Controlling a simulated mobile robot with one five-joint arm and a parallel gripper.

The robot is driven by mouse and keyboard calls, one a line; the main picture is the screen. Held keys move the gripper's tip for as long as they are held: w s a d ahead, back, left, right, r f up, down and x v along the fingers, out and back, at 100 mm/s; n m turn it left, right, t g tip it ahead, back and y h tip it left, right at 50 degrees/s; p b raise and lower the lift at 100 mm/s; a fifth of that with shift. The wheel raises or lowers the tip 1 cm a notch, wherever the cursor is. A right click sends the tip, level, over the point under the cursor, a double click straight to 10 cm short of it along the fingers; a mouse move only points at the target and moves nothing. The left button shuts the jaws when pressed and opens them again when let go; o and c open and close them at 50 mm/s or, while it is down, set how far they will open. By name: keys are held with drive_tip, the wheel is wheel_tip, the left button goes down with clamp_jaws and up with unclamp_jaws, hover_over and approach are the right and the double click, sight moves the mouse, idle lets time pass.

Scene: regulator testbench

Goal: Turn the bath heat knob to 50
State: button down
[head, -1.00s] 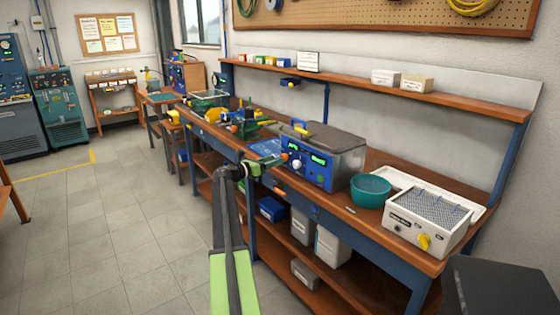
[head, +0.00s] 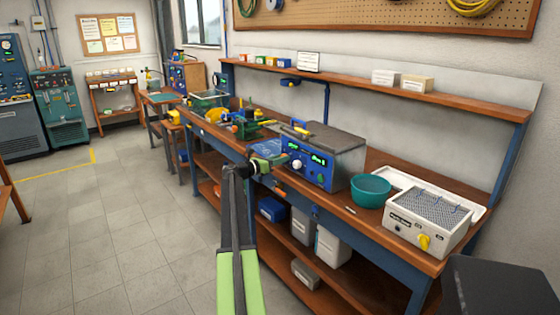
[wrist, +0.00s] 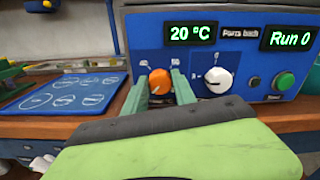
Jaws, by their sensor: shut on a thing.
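The bath (head: 335,158) is a grey box with a blue front panel on the bench. In the wrist view its panel (wrist: 150,45) carries an orange knob (wrist: 159,84) and a white knob (wrist: 217,80) to its right. A green display (wrist: 192,34) above reads 20 °C. My gripper (wrist: 160,88) has its two green fingers on either side of the orange knob, shut on it. Small white marks surround the knob, too small to read surely.
A second display (wrist: 290,38) reads Run 0, above a green button (wrist: 284,81). A blue card (wrist: 65,93) lies left of the bath. A teal bowl (head: 371,188) and a white box with a yellow knob (head: 424,241) stand to the right on the bench.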

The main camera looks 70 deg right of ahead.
drive_tip(key=shift+m, duration=0.3)
drive_tip(key=m, duration=0.4)
drive_tip(key=shift+r, duration=0.1)
drive_tip(key=m, duration=0.4)
drive_tip(key=shift+m, duration=0.3)
drive_tip(key=m, duration=0.9)
drive_tip(key=shift+d+m, duration=0.1)
drive_tip(key=shift+m, duration=0.3)
drive_tip(key=m, duration=0.3)
drive_tip(key=shift+w+m, duration=0.1)
drive_tip(key=shift+m, duration=0.3)
drive_tip(key=m, duration=0.8)
drive_tip(key=shift+f+m, duration=0.2)
drive_tip(key=shift+m, duration=2.1)
